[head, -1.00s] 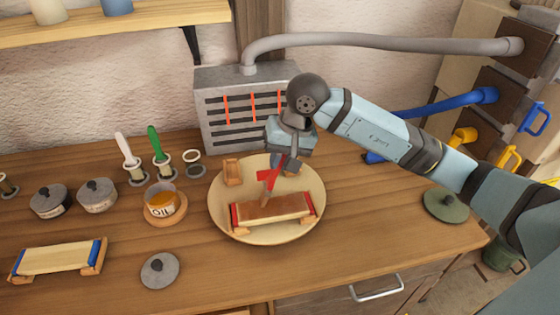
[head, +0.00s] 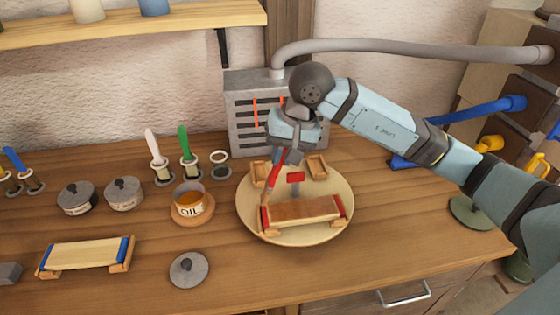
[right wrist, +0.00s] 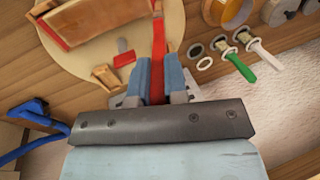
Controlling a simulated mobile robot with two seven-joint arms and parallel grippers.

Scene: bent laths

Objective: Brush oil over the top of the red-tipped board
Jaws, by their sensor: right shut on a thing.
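The red-tipped board (head: 302,210) lies on small wooden rests on a round wooden disc (head: 340,187) in the head view. Its top is brown and its front side paler. My right gripper (head: 283,153) is above the disc, behind the board's left part, shut on a red-handled brush (head: 274,178). The brush points down, its bristles at the board's left end; I cannot tell whether they touch. The brush (right wrist: 158,65) and part of the board (right wrist: 75,22) also show in the right wrist view. The oil pot (head: 190,205) stands left of the disc. My left gripper is not in view.
A blue-tipped board (head: 85,254) lies at the left front. White (head: 153,141) and green (head: 185,143) brushes stand in holders behind the oil pot. A loose grey lid (head: 189,269) lies in front. A red piece (head: 296,177) on a post stands behind the board. A grey vented box is at the back.

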